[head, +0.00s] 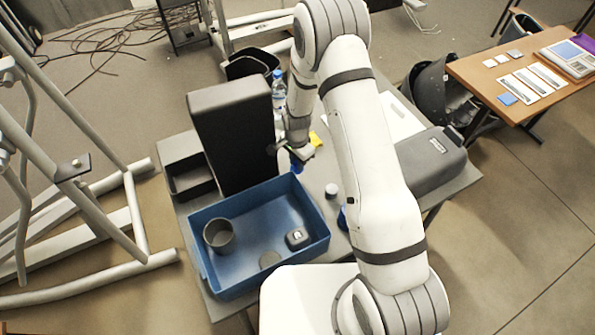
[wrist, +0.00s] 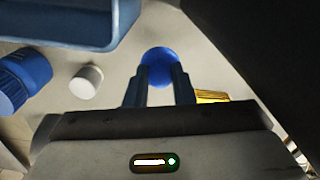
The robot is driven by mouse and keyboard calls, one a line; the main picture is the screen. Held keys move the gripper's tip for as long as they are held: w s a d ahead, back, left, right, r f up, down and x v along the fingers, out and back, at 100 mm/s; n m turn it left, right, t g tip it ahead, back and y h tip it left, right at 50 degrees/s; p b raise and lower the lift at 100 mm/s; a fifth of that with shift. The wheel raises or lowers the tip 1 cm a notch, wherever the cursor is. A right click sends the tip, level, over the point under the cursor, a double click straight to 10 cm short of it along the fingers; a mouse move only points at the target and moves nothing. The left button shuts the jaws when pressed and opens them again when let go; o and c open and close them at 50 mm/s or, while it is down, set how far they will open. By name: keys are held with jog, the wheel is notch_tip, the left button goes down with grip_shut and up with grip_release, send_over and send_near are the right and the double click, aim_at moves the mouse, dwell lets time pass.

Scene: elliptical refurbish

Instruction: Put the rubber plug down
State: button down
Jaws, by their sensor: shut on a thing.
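My gripper (wrist: 160,78) is shut on a round blue rubber plug (wrist: 160,57), held between the two dark fingertips. In the head view my gripper (head: 298,158) is over the grey table (head: 330,172), just beyond the far right corner of the blue tray. A bit of blue, likely the plug (head: 296,167), shows beneath it, partly hidden by the fingers. I cannot tell how high the plug is above the table.
A tall black panel (head: 235,138) stands left of my gripper. A white cylinder (head: 331,190), water bottle (head: 279,92) and grey case (head: 432,160) are nearby.

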jog(key=shift+w+d+f, duration=0.1)
jog(key=shift+f, duration=0.75)
jog(key=shift+f+b, duration=0.7)
jog(key=shift+f, duration=0.9)
jog(key=shift+f, duration=0.1)
jog(key=shift+f+b, duration=0.15)
jog(key=shift+b, duration=0.15)
jog(key=c, duration=1.2)
grip_release()
jog(key=shift+c, duration=0.2)
